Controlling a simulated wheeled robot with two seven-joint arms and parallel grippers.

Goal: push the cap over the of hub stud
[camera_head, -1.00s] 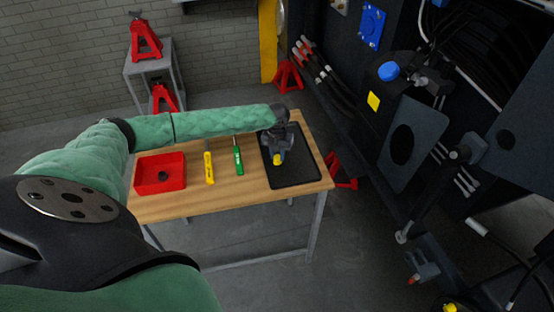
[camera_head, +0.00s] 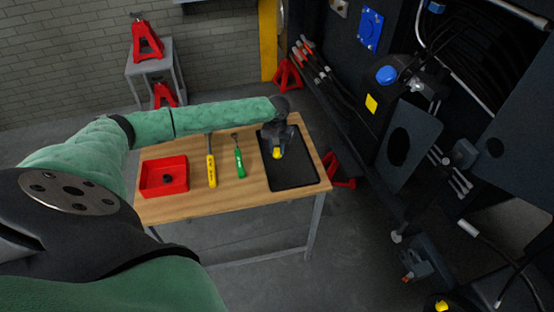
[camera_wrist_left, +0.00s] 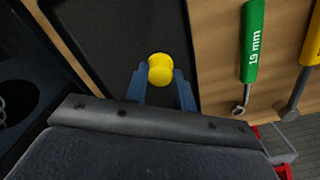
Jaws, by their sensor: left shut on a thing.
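The yellow cap (camera_head: 277,153) is over the black mat (camera_head: 290,176) at the right of the table. My left gripper (camera_head: 278,149) is shut on it, pointing down. In the left wrist view, the cap (camera_wrist_left: 160,69) sits at the tips of the blue fingers (camera_wrist_left: 160,86), with the dark mat behind it. I cannot tell whether the cap still touches the mat. The hub stud cannot be made out clearly. My right gripper is not in view.
A red tray (camera_head: 164,177) with a dark item inside, a yellow-handled tool (camera_head: 211,168) and a green-handled tool (camera_head: 239,162) lie on the wooden table (camera_head: 225,200). The dark machine chassis (camera_head: 412,140) stands at right. Red jack stands (camera_head: 147,42) are behind.

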